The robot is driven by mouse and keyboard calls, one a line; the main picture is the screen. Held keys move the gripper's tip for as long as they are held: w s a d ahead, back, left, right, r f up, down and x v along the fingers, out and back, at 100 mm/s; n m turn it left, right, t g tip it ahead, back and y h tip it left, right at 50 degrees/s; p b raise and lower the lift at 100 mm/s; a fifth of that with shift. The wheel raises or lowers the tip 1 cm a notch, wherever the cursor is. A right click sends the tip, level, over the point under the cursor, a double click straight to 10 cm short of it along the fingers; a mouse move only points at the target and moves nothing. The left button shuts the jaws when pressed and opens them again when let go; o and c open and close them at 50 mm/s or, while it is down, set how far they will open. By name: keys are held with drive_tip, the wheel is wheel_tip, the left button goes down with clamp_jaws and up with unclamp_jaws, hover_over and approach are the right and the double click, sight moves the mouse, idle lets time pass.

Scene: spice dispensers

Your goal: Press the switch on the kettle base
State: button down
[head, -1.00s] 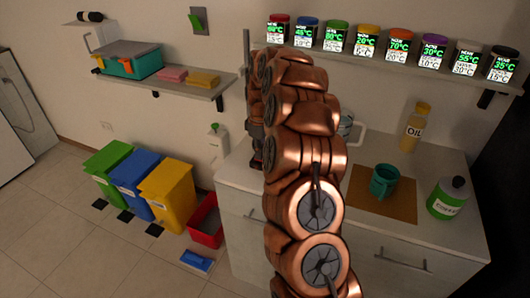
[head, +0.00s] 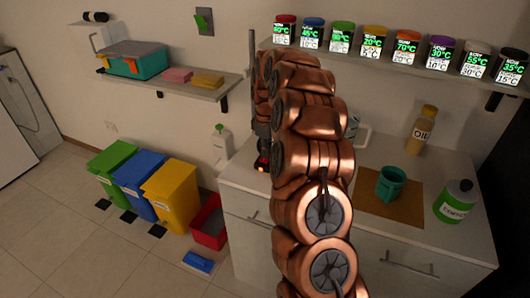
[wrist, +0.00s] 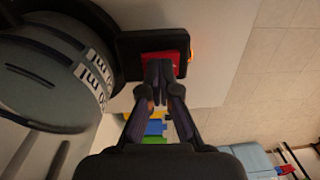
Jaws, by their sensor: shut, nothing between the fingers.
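The kettle (wrist: 45,75) is a large grey, rounded body with a marked band at the left of the wrist view. In the head view my arm hides most of it; a pale handle (head: 362,134) shows to the right of the arm. The dark kettle base (wrist: 135,45) carries a red switch (wrist: 160,62). My gripper (wrist: 158,72) is shut and empty, its fingertips overlapping the switch in the wrist view; I cannot tell contact for certain. An orange glow shows at the base's right edge. In the head view a red-orange spot, apparently the switch (head: 262,164), shows below my gripper.
The counter (head: 240,178) also holds a teal mug (head: 390,182) on a brown mat (head: 405,207), an oil bottle (head: 422,130) and a green canister (head: 455,201). A shelf (head: 390,65) with several spice jars runs above. Bins stand on the floor at left.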

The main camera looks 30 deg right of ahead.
sight(264, 160)
wheel_tip(264, 160, up, 14)
drive_tip(key=a+b, duration=0.1)
drive_tip(key=b, duration=0.1)
drive_tip(key=shift+s+a, duration=0.2)
drive_tip(key=shift+s, duration=0.25)
idle(0.7)
